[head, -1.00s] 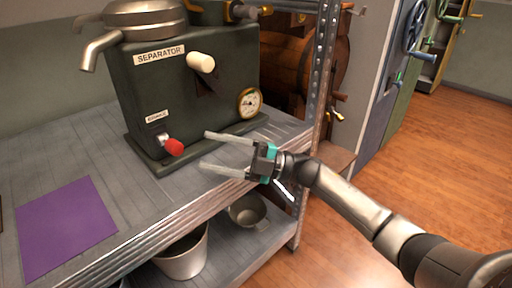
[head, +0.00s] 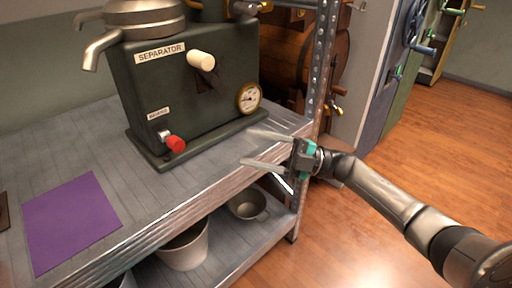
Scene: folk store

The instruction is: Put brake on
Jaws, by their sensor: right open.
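The separator (head: 215,115) is a dark green machine standing on the grey shelf. A short lever with a red knob (head: 176,144) sticks out low on the left of its front, below a small label (head: 158,114) too small to read surely. A pale cream handle (head: 201,60) sits higher on the front. My right gripper (head: 247,148) is open and empty, in front of the separator's right end near the shelf edge. It is to the right of the red knob and well apart from it. My left gripper is out of view.
A purple mat (head: 72,222) lies on the shelf at the left. A round gauge (head: 249,98) is on the machine's right. A metal shelf post (head: 319,90) stands close to my right gripper. A bucket (head: 185,248) and a pan (head: 247,204) are on the lower shelf.

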